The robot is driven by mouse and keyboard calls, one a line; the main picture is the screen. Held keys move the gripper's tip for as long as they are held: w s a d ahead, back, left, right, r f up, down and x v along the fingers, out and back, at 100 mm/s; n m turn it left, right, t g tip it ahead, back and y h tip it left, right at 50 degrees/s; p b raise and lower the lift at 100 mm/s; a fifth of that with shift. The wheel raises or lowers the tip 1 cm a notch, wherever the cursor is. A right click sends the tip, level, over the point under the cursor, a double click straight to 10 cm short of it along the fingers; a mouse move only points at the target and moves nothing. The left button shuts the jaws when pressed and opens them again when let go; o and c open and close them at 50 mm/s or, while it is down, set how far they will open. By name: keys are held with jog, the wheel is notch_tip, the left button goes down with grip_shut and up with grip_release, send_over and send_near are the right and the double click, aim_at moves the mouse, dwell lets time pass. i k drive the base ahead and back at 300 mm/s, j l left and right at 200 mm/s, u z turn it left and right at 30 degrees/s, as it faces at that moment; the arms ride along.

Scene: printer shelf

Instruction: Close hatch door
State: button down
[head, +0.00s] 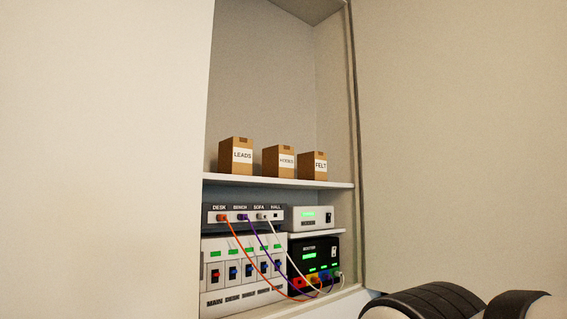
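The hatch (278,184) is an open recess in a pale wall, with its shelves and contents in plain sight. A large plain beige panel, which looks like the hatch door (460,150), fills the right side of the head view. It meets the recess along a dark vertical line at the recess's right edge and stands open. Its far edge and any handle are out of frame. Part of my arm, dark and white, shows at the bottom right in front of the panel. My gripper's fingers are not in view.
Brown boxes (236,157) stand on the upper shelf (280,182). Below are a DESK/BENCH/SOFA/WALL panel (243,217), a breaker panel (240,270), a white device (310,217) and a black router (314,258). Orange, purple and white cables droop in front. Pale wall (100,150) fills the left.

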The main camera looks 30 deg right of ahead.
aim_at(462, 104)
jog(key=k+l+z, duration=0.1)
jog(key=z, duration=0.4)
jog(key=l+z, duration=0.25)
jog(key=z, duration=0.2)
jog(key=l+z, duration=0.2)
jog(key=z, duration=0.3)
jog(key=k+l, duration=0.05)
